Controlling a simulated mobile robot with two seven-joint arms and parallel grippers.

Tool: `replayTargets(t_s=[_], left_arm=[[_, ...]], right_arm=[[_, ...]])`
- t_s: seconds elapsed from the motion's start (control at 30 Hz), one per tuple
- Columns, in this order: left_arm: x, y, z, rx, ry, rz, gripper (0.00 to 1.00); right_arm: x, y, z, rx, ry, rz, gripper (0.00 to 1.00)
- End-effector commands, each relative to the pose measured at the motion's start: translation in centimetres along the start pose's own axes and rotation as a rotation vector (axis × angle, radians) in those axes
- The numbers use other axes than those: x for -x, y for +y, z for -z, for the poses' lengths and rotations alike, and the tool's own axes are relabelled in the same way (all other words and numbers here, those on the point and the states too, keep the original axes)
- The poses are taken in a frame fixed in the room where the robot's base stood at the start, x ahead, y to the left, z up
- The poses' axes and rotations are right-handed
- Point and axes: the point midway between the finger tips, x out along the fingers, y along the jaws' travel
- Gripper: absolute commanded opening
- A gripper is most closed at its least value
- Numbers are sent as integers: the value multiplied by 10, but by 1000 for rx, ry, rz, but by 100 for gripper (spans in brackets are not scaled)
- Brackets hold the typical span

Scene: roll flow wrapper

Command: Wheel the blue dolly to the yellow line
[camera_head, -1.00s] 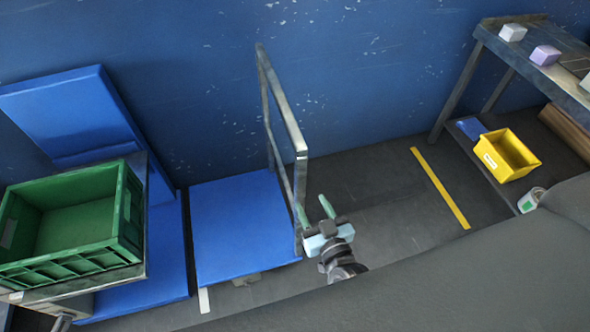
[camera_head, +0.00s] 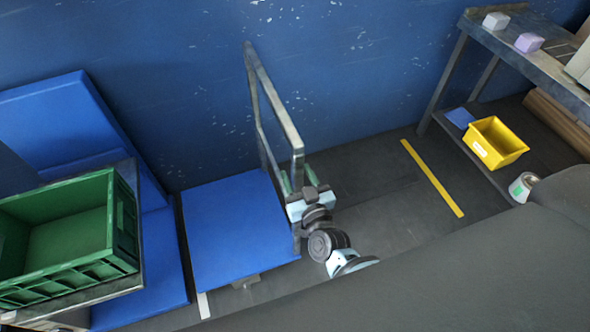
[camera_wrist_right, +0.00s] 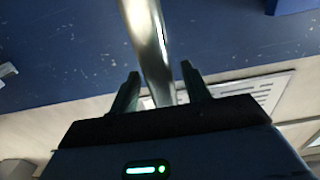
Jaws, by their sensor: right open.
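The blue dolly (camera_head: 237,230) stands on the floor against the blue wall, with its upright metal handle frame (camera_head: 289,126) on its right side. The yellow line (camera_head: 433,179) lies on the floor to the right of the dolly, with bare floor between them. My right gripper (camera_head: 297,183) is at the near post of the handle. In the right wrist view its open fingers (camera_wrist_right: 160,90) stand on either side of the metal post (camera_wrist_right: 148,45); I cannot tell whether they touch it. My left gripper is not in view.
A green crate (camera_head: 121,226) sits on a cart at the left, beside blue panels (camera_head: 55,115). A metal shelf (camera_head: 533,65) stands at the right with a yellow bin (camera_head: 497,144) and a white-and-green roll (camera_head: 522,187) on its lower level.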

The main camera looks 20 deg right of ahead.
Motion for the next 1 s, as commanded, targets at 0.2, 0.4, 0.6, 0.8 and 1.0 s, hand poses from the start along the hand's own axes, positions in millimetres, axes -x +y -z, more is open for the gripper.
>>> replayTargets(t_s=[0.2, 0.4, 0.6, 0.8, 1.0], left_arm=[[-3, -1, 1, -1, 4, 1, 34], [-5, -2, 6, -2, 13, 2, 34], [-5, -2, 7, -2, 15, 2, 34], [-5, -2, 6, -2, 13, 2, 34], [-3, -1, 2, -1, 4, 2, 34]], right_arm=[[-18, 0, -1, -1, -1, 0, 47], [-21, 0, 0, 0, -1, 0, 47], [-21, 0, 0, 0, -1, 0, 38], [-21, 0, 0, 0, -1, 0, 12], [-21, 0, 0, 0, -1, 0, 0]])
